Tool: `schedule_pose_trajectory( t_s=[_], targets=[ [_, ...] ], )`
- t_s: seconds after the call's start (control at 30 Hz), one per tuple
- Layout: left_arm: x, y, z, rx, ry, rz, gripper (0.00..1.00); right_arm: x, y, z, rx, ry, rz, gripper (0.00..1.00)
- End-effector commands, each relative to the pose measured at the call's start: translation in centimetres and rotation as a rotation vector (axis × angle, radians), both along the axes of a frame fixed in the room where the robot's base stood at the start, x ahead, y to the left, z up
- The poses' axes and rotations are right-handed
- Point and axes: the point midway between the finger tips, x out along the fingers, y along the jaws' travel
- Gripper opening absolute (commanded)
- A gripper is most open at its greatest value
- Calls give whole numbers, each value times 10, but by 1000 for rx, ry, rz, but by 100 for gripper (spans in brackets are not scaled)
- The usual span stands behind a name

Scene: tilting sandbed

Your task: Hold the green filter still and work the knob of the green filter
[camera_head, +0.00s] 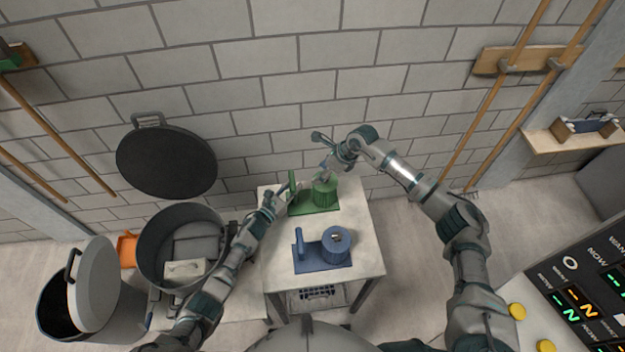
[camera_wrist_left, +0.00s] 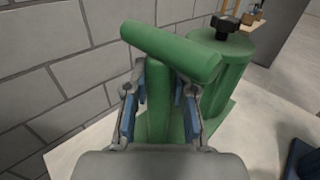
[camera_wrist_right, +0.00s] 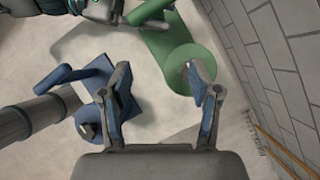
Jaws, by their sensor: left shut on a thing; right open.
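The green filter (camera_head: 318,203) stands at the back of the small table, with a T-shaped handle and a ribbed cylinder on a flat base. My left gripper (camera_head: 282,196) is shut on the upright post of the handle (camera_wrist_left: 160,95), one finger each side. The black knob (camera_wrist_left: 226,24) tops the green cylinder in the left wrist view. My right gripper (camera_head: 326,163) is open and empty above the cylinder. In the right wrist view the cylinder (camera_wrist_right: 188,66) lies beyond the right-hand finger, not between the fingers; I cannot make out the knob there.
A blue filter (camera_head: 322,256) of like shape stands nearer on the same table (camera_head: 362,250). A block wall (camera_head: 290,95) rises behind. An open drum (camera_head: 150,235) stands left of the table, and a console with yellow buttons (camera_head: 517,311) is at the right.

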Motion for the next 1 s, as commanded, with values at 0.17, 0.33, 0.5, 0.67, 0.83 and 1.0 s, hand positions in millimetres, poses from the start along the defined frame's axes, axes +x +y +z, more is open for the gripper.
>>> schedule_pose_trajectory(
  t_s=[0.17,0.33,0.5,0.67,0.83,1.0],
  targets=[
    [0,0,0,1,1,0,0,-38,78,-14,390,-95,132,62],
    [0,0,-1,1,1,1,0,-50,99,-8,724,-291,57,62],
    [0,0,-1,1,1,1,0,-47,57,-21,880,-517,-195,62],
    [0,0,-1,1,1,0,0,-51,-9,-55,848,-674,-450,62],
    [1,0,-1,1,1,0,0,-62,-59,-83,766,-752,-609,62],
    [1,0,-1,0,1,-1,0,-58,-70,-91,733,-775,-652,62]
  ],
)
